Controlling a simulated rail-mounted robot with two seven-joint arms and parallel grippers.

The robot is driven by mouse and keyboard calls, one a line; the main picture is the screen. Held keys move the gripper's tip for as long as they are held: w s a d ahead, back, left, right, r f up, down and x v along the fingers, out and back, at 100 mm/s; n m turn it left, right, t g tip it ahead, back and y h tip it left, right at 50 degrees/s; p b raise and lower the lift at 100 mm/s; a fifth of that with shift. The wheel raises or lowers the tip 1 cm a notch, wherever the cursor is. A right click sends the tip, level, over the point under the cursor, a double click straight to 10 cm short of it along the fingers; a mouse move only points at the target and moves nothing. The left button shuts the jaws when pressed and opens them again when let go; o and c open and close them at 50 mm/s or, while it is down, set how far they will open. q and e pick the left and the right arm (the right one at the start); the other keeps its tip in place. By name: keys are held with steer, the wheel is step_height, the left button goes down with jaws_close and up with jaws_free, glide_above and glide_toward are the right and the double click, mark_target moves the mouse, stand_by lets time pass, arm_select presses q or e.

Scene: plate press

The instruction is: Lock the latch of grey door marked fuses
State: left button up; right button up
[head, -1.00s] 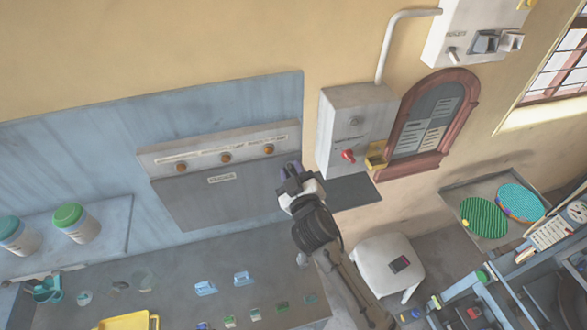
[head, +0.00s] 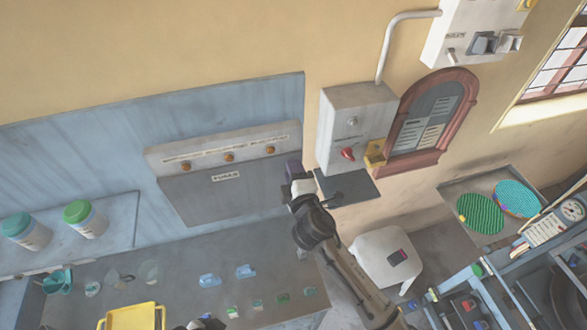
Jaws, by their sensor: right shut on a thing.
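The grey door marked FUSES (head: 222,193) is on the wall cabinet under a strip with orange knobs, and it looks closed.
A grey box with a red switch (head: 348,153) and a dark shelf (head: 346,187) are just right of my gripper. The worktop (head: 185,268) below holds small blue and green pieces and a yellow tray (head: 131,318). A white stool (head: 386,255) stands lower right.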

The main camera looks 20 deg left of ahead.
steer(key=shift+n, duration=1.1)
steer(key=o, duration=0.6)
